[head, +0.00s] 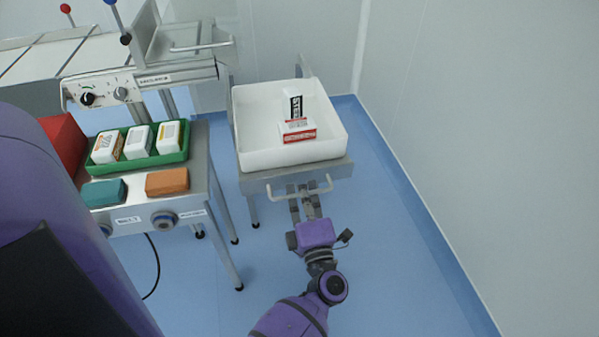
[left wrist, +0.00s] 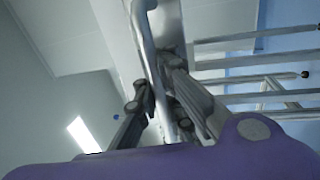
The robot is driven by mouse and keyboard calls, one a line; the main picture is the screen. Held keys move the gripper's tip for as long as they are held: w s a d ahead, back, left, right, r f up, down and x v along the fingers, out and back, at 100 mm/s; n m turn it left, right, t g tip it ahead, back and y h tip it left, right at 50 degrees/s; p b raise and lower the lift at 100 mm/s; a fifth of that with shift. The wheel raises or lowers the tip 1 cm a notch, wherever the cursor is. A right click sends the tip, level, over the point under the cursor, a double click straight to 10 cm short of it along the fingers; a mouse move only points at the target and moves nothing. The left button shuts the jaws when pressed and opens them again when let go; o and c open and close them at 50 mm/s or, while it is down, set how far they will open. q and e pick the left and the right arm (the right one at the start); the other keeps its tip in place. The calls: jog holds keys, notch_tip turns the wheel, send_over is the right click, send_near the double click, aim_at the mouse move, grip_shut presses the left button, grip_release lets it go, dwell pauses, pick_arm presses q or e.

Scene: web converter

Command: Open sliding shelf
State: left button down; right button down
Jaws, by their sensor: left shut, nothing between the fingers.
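The sliding shelf (head: 255,183) is a grey metal shelf with a bar handle (head: 325,187) on its front edge. A white tray (head: 258,160) sits on it. My left gripper (head: 305,194) is at the middle of the handle, with its fingertips overlapping the bar. In the left wrist view the metal handle bar (left wrist: 150,60) runs up close by the fingers of my left gripper (left wrist: 165,95). The gripper is shut with nothing held between the fingers. The exact contact with the bar is hard to tell. My right gripper is not in view.
The tray holds a red-and-white box (head: 298,136) and a black-and-white box (head: 296,105). A metal table (head: 205,165) with a green tray (head: 172,158), a teal block (head: 103,193) and an orange block (head: 167,181) stands at the left. A white wall (head: 500,150) bounds the right. Blue floor is clear in front.

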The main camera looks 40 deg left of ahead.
pick_arm(q)
jog(key=shift+s+d+f, duration=0.15)
jog(key=shift+f, duration=0.15)
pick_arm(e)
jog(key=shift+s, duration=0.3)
pick_arm(q)
jog(key=c, duration=2)
grip_release()
jog(key=shift+o, duration=0.8)
jog(key=shift+r, duration=0.15)
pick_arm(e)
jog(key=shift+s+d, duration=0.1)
pick_arm(q)
jog(key=v, duration=1.2)
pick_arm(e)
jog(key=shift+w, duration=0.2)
